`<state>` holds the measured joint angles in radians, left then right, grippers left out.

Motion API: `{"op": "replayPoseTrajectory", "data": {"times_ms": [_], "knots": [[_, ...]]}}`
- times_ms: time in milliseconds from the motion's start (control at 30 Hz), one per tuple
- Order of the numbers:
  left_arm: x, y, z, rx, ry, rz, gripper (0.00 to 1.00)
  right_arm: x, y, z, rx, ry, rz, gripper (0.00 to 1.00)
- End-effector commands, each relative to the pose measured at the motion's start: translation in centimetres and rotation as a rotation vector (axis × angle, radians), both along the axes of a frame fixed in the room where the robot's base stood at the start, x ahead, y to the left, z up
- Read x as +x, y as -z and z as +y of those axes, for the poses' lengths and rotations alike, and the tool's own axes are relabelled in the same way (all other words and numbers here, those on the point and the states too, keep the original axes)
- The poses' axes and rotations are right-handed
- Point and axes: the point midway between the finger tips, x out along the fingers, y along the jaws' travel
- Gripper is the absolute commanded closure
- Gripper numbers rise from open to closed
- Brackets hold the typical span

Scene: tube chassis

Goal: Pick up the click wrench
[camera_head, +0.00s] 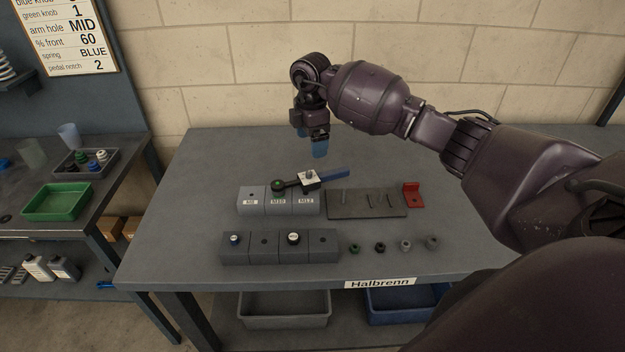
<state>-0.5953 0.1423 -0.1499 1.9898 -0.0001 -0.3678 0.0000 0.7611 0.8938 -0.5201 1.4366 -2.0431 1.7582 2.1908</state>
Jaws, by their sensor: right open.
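The click wrench (333,174) has a dark round head with a green centre at its left end, a pale plate with a small knob at its middle, and a blue handle at the right. It lies at a slight slant at the grey labelled blocks, its head over the middle block; whether it rests on them or just behind is hard to tell. My right gripper (311,142) has blue fingertips and points down above the back of the table. It is open and empty, behind and above the wrench, apart from it. My left gripper is not in view.
The grey blocks (251,202) are marked M8, M10 and M12. A grey plate (366,210) with pegs and a red bracket (413,195) stand to their right. A dark block row (265,252) and several small sockets (380,247) lie in front. The table's left side is clear.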

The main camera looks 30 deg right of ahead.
Motion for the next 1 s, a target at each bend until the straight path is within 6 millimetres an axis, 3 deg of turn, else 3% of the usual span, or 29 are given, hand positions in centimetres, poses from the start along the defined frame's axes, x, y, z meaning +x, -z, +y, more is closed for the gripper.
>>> {"op": "replayPoseTrajectory", "data": {"times_ms": [167,500,767,1000], "knots": [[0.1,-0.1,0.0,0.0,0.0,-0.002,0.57,0.0,0.7,0.0,0.001,0.032,0.002,0.13],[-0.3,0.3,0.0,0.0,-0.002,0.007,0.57,-0.1,5.2,0.0,0.001,0.03,0.002,0.13],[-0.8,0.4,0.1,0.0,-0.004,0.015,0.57,-0.3,6.7,0.3,0.002,0.028,0.002,0.13],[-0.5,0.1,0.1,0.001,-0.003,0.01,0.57,-0.8,9.9,0.6,0.001,0.03,0.002,0.13]]}}
